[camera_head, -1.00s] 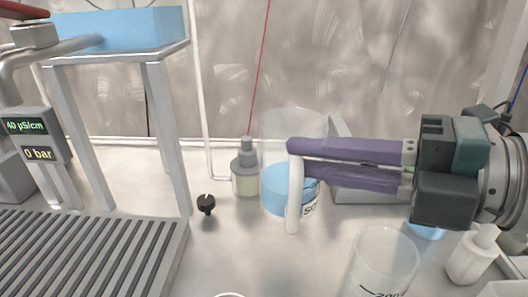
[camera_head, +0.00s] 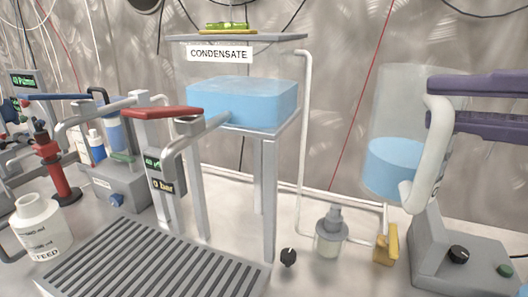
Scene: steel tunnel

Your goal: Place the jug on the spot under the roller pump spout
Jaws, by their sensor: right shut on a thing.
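The jug (camera_head: 391,165) is a clear cylinder with pale blue liquid in its lower part and a thick white handle. It hangs above the bench at the right of the head view. My right gripper (camera_head: 446,105), with purple fingers, is shut on the jug's white handle from the right. I cannot tell for certain which device is the roller pump; a grey unit with a blue knob (camera_head: 117,198) and a display (camera_head: 24,81) stand at the left. I cannot make out the spot under its spout. My left gripper is not in view.
A slatted drain grate (camera_head: 150,262) lies in front of a red-lever tap (camera_head: 165,113). A blue tank (camera_head: 243,103) stands on a tall frame. A white feed bottle (camera_head: 42,228) is at the left. A small bottle (camera_head: 330,238) and a grey unit (camera_head: 450,258) stand below the jug.

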